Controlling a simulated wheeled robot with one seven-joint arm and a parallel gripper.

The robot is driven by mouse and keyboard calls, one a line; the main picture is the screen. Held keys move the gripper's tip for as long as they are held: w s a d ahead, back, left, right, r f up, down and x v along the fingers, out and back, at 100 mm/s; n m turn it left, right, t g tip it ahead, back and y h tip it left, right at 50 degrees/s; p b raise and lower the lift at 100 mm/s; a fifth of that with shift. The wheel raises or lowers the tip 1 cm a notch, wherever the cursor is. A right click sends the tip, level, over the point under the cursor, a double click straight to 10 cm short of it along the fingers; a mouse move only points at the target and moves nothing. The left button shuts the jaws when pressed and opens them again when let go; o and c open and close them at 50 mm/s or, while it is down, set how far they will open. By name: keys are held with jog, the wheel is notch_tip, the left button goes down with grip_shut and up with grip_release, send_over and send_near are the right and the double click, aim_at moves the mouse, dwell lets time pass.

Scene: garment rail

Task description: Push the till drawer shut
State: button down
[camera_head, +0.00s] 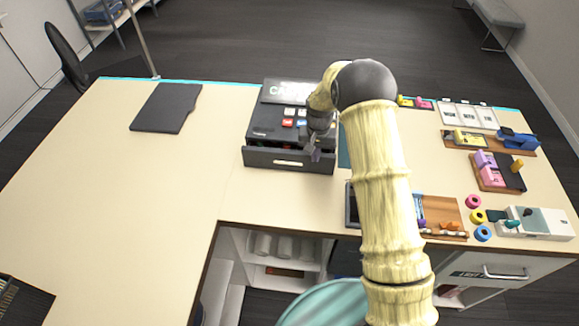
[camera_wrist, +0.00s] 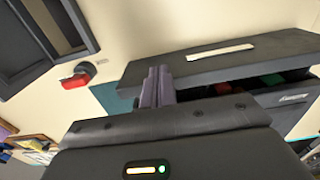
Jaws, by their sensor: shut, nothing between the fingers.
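The dark till (camera_head: 262,120) stands on the counter with its drawer (camera_head: 262,158) partly pulled out toward me. The drawer front has a pale handle strip. In the wrist view the drawer front (camera_wrist: 240,57) runs across the upper right, and its dark inside shows a gap with green and red contents. My gripper (camera_head: 316,156) is at the drawer's right end, fingers together and empty. In the wrist view its purple-grey fingers (camera_wrist: 157,78) overlap one end of the drawer front. I cannot tell whether they touch it. My arm hides part of the counter right of the till.
A dark flat mat (camera_head: 166,107) lies left on the counter. A dark tray (camera_head: 352,205) is near the front edge, with a wooden board (camera_head: 445,212) beside it. Colored rolls (camera_head: 477,215) and a white device (camera_head: 535,222) are at right. The counter left of the till is largely clear.

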jog(key=shift+w, duration=1.65)
jog(key=shift+s, duration=0.1)
jog(key=shift+s+r+p, duration=0.25)
jog(key=shift+r+p, duration=0.5)
jog(key=shift+r, duration=0.6)
jog(key=shift+s+r+p, duration=0.25)
jog(key=shift+r+p, duration=0.45)
jog(key=shift+r, duration=0.6)
jog(key=shift+s+r+p, duration=0.25)
jog(key=shift+r+p, duration=0.5)
jog(key=shift+r, duration=0.6)
